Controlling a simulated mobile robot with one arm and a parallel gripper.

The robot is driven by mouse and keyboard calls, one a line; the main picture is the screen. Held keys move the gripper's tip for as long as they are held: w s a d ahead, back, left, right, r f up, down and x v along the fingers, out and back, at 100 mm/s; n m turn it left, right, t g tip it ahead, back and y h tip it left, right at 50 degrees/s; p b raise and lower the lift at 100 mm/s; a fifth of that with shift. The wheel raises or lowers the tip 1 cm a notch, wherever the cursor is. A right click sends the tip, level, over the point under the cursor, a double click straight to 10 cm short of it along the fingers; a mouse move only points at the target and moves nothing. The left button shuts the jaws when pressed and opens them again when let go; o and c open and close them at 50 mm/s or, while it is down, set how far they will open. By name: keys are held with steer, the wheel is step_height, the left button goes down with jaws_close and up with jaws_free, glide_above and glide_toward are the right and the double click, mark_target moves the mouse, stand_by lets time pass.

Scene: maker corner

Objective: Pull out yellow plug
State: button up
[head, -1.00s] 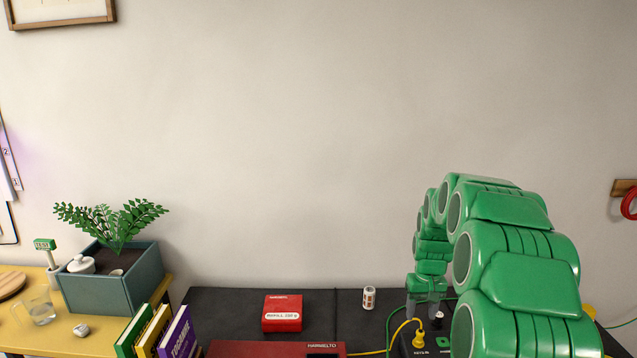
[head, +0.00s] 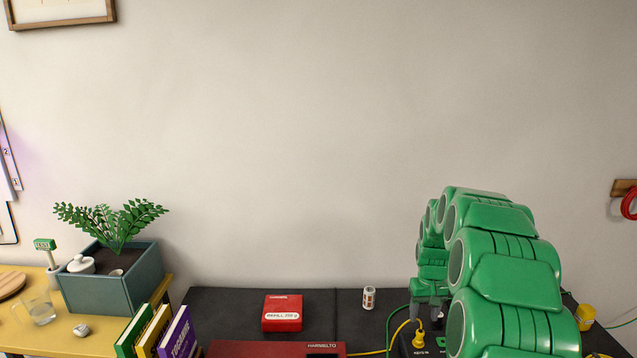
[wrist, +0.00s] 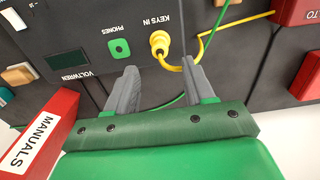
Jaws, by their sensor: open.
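The yellow plug (wrist: 160,41) sits in the socket marked KEYS IN on a dark panel labelled VOLTWREN (wrist: 75,38). A yellow cable runs from it. In the head view the plug (head: 419,338) stands upright at the lower right, just left of and in front of my gripper (head: 430,308). In the wrist view my gripper (wrist: 160,75) is open and empty, its two grey fingers apart. The plug lies beyond the fingertips, nearer the right finger, and nothing touches it visibly. A green socket marked PHONES (wrist: 119,48) is left of it.
A red box labelled MANUALS (wrist: 38,135) is close to the left finger in the wrist view. A green cable passes by the right finger. A red box (head: 282,313) and a small white cylinder (head: 369,298) stand on the dark table.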

mark_target(421, 331)
steer(key=shift+f, duration=4.3)
jaws_close()
steer(key=shift+r, duration=0.5)
steer(key=shift+r, duration=2.5)
